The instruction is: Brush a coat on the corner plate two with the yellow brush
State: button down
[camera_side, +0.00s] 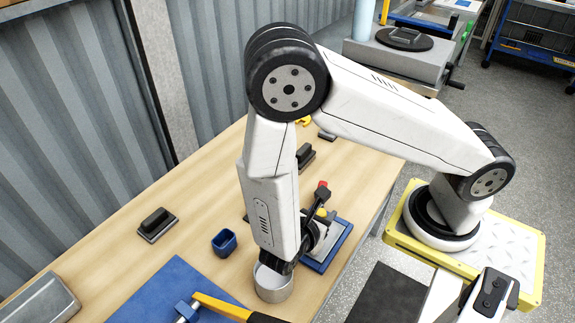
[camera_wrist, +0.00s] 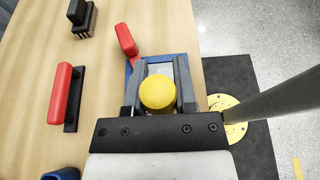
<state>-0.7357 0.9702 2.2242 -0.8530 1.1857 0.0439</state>
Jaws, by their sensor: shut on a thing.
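In the wrist view my gripper (camera_wrist: 157,72) is shut on the yellow brush (camera_wrist: 158,92). I look down on its round yellow end between the two dark fingers; its bristles are hidden below. A blue-framed tray (camera_wrist: 143,62) with a grey surface lies behind the brush in this view, and the tray (camera_side: 338,240) also shows in the side view. The grey surface may be a corner plate, but I see no number, and I cannot tell whether the brush touches it. In the side view my arm hides most of the gripper.
A pale round tin (camera_side: 275,291) stands in front of the tray. A red-handled tool (camera_wrist: 63,97) lies left of my gripper.

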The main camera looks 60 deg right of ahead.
jog(key=shift+d, duration=0.1)
jog(key=d, duration=0.8)
jog(key=shift+d, duration=0.2)
dwell(1.1)
dwell(0.5)
jog(key=shift+s, duration=0.75)
jog(key=shift+a, duration=0.2)
jog(key=a, duration=0.8)
jog(key=shift+a, duration=0.15)
dwell(0.8)
jog(key=shift+r, duration=0.15)
